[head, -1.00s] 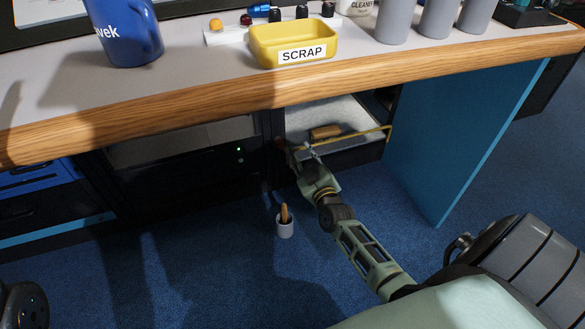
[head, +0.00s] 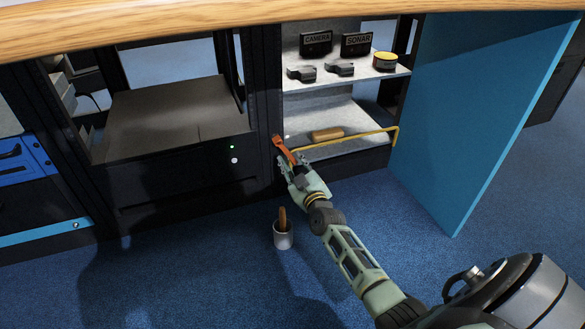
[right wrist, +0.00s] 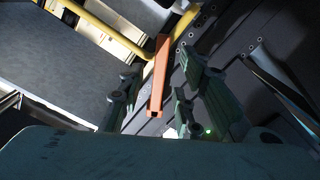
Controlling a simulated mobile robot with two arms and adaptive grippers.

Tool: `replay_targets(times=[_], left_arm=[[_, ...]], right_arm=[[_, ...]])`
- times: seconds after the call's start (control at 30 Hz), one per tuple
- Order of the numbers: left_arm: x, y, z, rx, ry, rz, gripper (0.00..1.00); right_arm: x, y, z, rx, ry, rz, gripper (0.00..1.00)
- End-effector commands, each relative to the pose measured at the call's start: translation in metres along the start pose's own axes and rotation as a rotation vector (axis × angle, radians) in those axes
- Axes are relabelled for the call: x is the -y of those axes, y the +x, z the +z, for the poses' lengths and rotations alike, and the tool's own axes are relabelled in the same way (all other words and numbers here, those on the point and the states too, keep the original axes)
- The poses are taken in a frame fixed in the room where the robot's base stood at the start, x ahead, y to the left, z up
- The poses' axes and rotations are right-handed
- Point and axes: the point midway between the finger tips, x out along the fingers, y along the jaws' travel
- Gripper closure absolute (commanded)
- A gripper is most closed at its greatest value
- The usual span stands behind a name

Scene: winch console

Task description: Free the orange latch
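The orange latch (head: 286,149) is a slim bar on the dark post at the left of the open shelf bay, by the end of the yellow rail (head: 350,141). My right gripper (head: 292,167) is at the latch's lower end. In the right wrist view the latch (right wrist: 158,78) shows between the two spread fingers of my right gripper (right wrist: 160,82), with a gap on each side. The gripper is open and holds nothing. My left gripper is out of view.
A brown block (head: 327,134) lies on the lower shelf behind the rail. Black devices and a yellow tin (head: 385,61) stand on the shelf above. A blue door panel (head: 470,110) stands at right. A white cup (head: 283,236) with a brown handle sits on the carpet.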

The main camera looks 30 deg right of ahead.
Motion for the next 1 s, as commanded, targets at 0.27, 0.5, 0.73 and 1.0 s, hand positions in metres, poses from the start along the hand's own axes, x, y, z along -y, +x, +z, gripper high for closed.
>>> replay_targets(times=[0.27,0.5,0.73,1.0], left_arm=[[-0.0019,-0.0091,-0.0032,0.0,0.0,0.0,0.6],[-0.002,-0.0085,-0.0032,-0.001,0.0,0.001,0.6],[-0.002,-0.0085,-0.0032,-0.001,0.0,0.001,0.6],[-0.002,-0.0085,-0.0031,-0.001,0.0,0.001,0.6]], right_arm=[[0.0,0.0138,0.0001,0.001,-0.001,-0.001,0.69],[-0.0002,0.0136,-0.0003,0.001,-0.001,-0.001,0.74],[-0.0001,0.0135,-0.0003,0.0,-0.001,-0.001,0.94],[0.0001,0.0134,-0.0002,0.0,0.0,-0.001,1.0]])
